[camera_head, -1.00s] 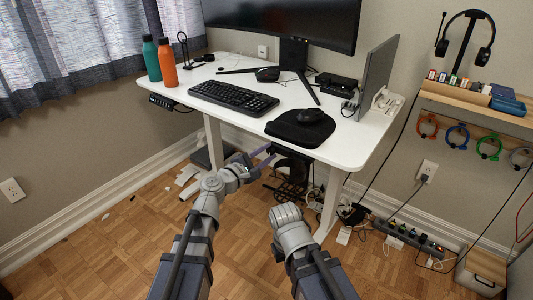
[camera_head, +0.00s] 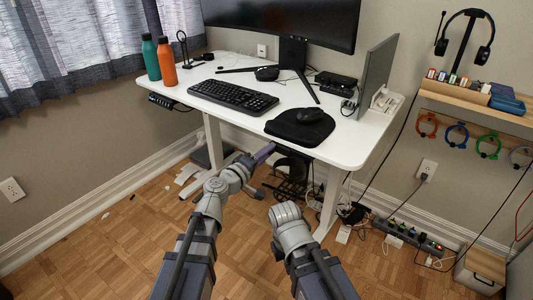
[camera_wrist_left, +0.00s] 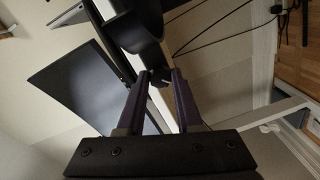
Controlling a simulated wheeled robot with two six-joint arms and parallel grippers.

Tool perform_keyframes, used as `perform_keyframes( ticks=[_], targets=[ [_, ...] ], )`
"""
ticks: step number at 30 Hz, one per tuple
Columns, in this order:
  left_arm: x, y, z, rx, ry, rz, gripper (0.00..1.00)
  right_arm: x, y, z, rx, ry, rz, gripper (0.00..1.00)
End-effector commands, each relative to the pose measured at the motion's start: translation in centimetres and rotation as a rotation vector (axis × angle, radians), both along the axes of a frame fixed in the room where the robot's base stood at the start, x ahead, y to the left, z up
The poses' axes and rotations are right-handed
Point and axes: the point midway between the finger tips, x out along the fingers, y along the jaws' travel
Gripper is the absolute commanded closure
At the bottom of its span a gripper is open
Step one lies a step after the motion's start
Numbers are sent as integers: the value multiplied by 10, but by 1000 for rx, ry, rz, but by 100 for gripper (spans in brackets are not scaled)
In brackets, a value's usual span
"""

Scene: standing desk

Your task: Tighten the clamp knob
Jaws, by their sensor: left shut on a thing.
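My left gripper (camera_head: 268,150), with purple fingers, reaches under the front edge of the white desk (camera_head: 190,92). In the left wrist view its fingers (camera_wrist_left: 162,76) are shut on a small dark knob (camera_wrist_left: 159,77), mostly hidden between the fingertips. A dark, rounded clamp part (camera_wrist_left: 140,30) is just beyond the fingertips in that view. In the head view a dark part hangs below the desk edge beside the gripper, and the knob itself cannot be made out. My right arm is low in the middle of the head view, and its gripper fingers do not show.
A mouse (camera_head: 310,115) on a black mouse pad and a keyboard (camera_head: 233,96) are on the desk above. Cables and a power strip (camera_head: 408,236) lie at the right by the wall. The wood floor (camera_head: 110,250) at the left is mostly clear.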

Motion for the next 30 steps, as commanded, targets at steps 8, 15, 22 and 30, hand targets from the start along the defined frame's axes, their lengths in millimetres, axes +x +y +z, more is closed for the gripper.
perform_keyframes(
  ticks=[8, 15, 22, 30],
  targets=[
    [-2, 0, -1, 187, -134, -1, 100, 0, 0, -3, 0, 0, 0, 100],
    [-2, 0, -2, 301, -216, -2, 100, 0, 0, -4, 0, 0, 1, 100],
    [-2, 0, -1, 360, -259, -1, 100, 0, 0, -4, 1, 0, 1, 100],
    [-2, 0, -1, 381, -275, -1, 100, 0, 0, -5, 1, 0, 1, 100]
  ],
)
